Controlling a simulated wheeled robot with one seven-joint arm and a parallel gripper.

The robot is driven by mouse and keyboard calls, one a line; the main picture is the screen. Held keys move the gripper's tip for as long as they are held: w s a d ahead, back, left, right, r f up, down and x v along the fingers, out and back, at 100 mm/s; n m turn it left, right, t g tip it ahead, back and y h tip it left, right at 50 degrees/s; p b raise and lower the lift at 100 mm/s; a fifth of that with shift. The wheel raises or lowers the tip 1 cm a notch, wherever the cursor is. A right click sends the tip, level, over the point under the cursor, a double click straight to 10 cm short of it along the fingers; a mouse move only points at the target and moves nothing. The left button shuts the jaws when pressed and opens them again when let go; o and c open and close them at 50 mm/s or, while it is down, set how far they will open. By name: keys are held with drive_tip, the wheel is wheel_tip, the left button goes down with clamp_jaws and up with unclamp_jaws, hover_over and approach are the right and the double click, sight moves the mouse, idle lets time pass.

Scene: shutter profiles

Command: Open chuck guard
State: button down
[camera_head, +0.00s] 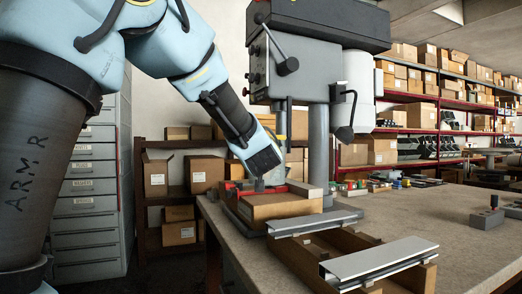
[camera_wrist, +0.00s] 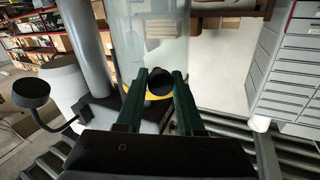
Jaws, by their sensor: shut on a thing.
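The chuck guard (camera_wrist: 150,38) is a clear, curved shield with a yellow rim, in the upper middle of the wrist view. A round black knob (camera_wrist: 159,83) sits at its yellow edge. My gripper (camera_wrist: 159,77) has its two green fingers on either side of this knob and is shut on it. In the head view my gripper (camera_head: 264,160) is beside the grey drill press (camera_head: 310,75), below its head. There the fingertips and knob are hard to make out, and the guard is mostly hidden. The guard appears to be around the chuck area; its exact angle I cannot tell.
Shutter profiles (camera_head: 380,262) lie on a wooden crate in front. A lever with a black knob (camera_wrist: 30,93) projects at the left of the wrist view.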

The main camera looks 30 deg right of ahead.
drive_tip(key=shift+r, duration=0.15)
drive_tip(key=c, duration=0.6)
unclamp_jaws()
drive_tip(key=shift+o, duration=0.2)
drive_tip(key=v, duration=1)
drive_tip(key=shift+s+b, duration=0.35)
drive_tip(key=shift+s, duration=0.05)
drive_tip(key=shift+a, duration=0.1)
